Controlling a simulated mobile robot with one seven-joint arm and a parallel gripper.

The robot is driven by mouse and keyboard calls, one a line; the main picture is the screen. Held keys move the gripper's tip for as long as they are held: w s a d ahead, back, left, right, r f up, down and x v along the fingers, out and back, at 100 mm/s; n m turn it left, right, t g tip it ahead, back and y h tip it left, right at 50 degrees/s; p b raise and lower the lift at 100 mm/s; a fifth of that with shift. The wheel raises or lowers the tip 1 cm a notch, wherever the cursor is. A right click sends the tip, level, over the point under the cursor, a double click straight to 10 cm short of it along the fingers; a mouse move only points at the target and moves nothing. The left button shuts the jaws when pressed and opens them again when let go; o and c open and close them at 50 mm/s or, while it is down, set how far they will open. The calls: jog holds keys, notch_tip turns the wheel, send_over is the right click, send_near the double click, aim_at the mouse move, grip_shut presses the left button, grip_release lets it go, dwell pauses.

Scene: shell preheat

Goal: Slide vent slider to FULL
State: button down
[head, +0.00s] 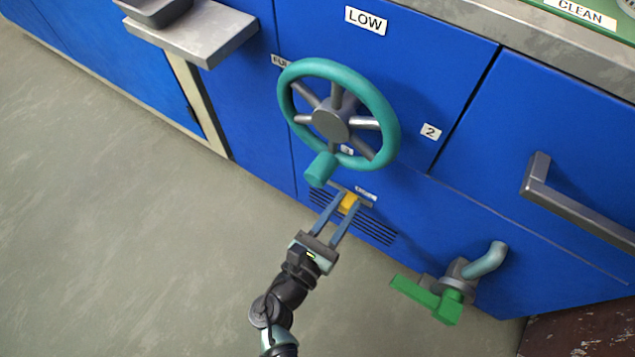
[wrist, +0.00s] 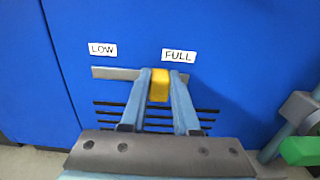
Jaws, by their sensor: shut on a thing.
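The vent slider's yellow knob (wrist: 159,86) sits on a grey horizontal track (wrist: 115,73) on the blue panel. It also shows in the head view (head: 349,203). The LOW label (wrist: 103,49) is above the track's left part, and the FULL label (wrist: 179,56) is above its right part. The knob is right of the track's middle, below the left edge of the FULL label. My gripper (wrist: 161,78) is shut on the knob, with one blue finger on each side. The right finger hides part of the track's right end. My gripper also shows in the head view (head: 346,199).
Dark vent slots (wrist: 115,112) lie just below the track. A teal handwheel (head: 391,118) with a teal grip (head: 320,170) stands out close above my gripper. A green-handled valve (head: 425,297) is to the right. Open floor (head: 130,230) lies to the left.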

jog(key=shift+s+d, duration=0.9)
jog(key=shift+d, duration=0.3)
jog(key=c, duration=0.6)
grip_release()
jog(key=shift+c, duration=0.2)
jog(key=shift+a, duration=0.15)
jog(key=shift+s+a+p, duration=0.2)
jog(key=shift+s+p, duration=0.1)
jog(key=shift+p, duration=0.2)
jog(key=p+v, duration=0.4)
jog(key=v, duration=0.8)
jog(key=shift+p, duration=0.3)
